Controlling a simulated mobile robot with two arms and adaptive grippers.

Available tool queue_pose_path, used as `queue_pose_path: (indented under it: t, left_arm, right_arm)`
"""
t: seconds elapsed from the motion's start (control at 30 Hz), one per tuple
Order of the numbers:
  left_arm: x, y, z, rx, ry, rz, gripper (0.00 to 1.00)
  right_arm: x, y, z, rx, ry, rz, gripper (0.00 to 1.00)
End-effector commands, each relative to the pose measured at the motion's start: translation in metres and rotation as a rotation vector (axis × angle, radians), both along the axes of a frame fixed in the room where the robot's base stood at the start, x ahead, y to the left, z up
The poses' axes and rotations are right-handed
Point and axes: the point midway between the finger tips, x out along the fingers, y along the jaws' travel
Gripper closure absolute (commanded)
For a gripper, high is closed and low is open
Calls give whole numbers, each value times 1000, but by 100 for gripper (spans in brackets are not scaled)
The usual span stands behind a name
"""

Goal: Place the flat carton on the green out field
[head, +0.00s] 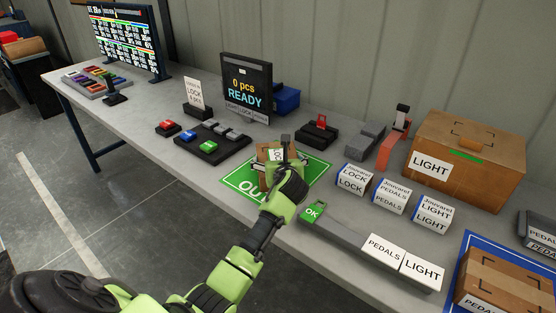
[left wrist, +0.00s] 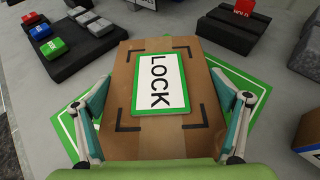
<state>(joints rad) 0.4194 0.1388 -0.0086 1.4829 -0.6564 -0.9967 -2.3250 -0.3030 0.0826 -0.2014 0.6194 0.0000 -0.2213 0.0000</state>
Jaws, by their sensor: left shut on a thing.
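The flat brown carton (head: 265,151) is over the green out field (head: 242,183) on the grey table. My left gripper (head: 277,163) is shut on it. In the left wrist view the carton (left wrist: 200,75) has a white, green-edged LOCK label and black corner marks, with a finger of my gripper (left wrist: 160,106) on each side. The green field (left wrist: 257,92) shows on both sides beneath it, turned relative to the carton. I cannot tell whether the carton touches the field. My right gripper is not in view.
A black tray with coloured buttons (head: 212,143) lies left of the field. White labelled blocks (head: 391,195) and a grey strip with a green OK button (head: 312,211) lie to the right. A large LIGHT carton (head: 485,150) and a READY screen (head: 246,85) stand behind.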

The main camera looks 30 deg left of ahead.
Motion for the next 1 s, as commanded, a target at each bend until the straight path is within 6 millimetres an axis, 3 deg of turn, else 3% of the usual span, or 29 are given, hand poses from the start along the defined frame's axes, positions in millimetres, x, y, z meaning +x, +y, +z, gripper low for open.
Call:
queue_pose_path:
  t: [0.07, 0.1, 0.53, 1.0]
  left_arm:
    - [1, 0, 2, 3, -4, -1, 49]
    - [0, 0, -1, 0, 0, 0, 0]
    - [-7, -6, 4, 1, 0, -1, 0]
    - [-69, -60, 38, 0, -1, -2, 0]
  right_arm:
    - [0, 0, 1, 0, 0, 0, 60]
    - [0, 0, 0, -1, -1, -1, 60]
    - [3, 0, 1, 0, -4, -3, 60]
    - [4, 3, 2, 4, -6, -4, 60]
